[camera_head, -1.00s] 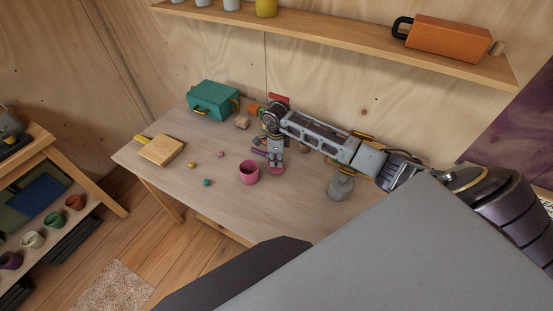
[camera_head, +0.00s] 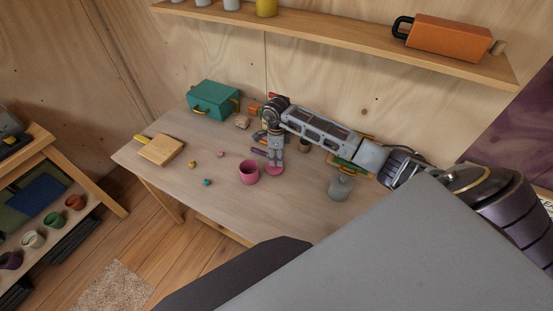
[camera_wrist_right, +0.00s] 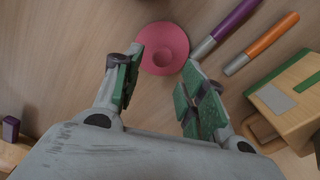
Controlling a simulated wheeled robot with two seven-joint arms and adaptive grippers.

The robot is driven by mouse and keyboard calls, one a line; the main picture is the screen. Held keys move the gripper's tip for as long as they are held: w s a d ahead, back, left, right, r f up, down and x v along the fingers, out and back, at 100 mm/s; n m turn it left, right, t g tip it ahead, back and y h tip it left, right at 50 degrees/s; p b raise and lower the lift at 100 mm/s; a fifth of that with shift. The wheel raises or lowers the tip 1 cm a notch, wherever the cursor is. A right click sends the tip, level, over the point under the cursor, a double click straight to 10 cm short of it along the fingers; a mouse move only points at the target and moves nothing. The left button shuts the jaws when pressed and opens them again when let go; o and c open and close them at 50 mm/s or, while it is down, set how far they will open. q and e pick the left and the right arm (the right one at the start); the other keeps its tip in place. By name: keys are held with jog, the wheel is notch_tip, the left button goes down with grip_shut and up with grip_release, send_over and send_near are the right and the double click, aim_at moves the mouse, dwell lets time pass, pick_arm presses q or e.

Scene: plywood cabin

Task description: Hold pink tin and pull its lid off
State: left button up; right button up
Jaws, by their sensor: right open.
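The pink tin (camera_head: 249,173) stands upright on the table, with its top open. Its round pink lid (camera_head: 274,170) lies flat on the tabletop just right of the tin, apart from it. The lid also shows in the right wrist view (camera_wrist_right: 163,62), with its round knob facing up. My right gripper (camera_head: 276,163) points down over the lid. In the wrist view its two fingers (camera_wrist_right: 164,65) are apart on either side of the lid, with nothing held between them. My left gripper is not in view.
A purple marker (camera_wrist_right: 228,25) and an orange marker (camera_wrist_right: 262,43) lie beside the lid. A grey pot (camera_head: 340,188) stands to the right. A teal box (camera_head: 213,98) and a wooden board (camera_head: 161,151) are at left. The table's front left is mostly clear.

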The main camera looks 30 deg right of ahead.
aim_at(276, 163)
notch_tip(276, 163, up, 10)
jog(key=b, duration=0.1)
dwell(0.4)
dwell(0.8)
